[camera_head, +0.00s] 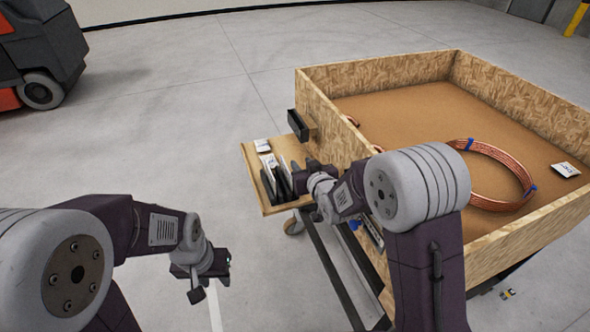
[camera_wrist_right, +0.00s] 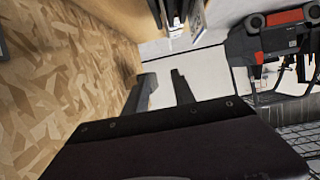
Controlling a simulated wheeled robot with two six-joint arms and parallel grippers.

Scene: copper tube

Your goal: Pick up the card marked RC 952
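Several white cards (camera_head: 269,161) stand in a dark slotted rack on a small wooden side shelf (camera_head: 257,189); their markings are too small to read, so I cannot tell which is RC 952. Another white card (camera_head: 262,145) lies at the shelf's back. My right gripper (camera_wrist_right: 165,85) is open and empty, close to the crate's wall, with its fingertips short of the rack and cards (camera_wrist_right: 187,20) at the top of the right wrist view.
An open chipboard crate (camera_head: 380,72) holds a copper tube coil (camera_head: 500,157) with blue ties and a white label card (camera_head: 565,169). A black holder (camera_head: 299,125) is fixed on the crate's outer side. Floor left of the shelf is clear; a red and black vehicle (camera_head: 40,50) stands far left.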

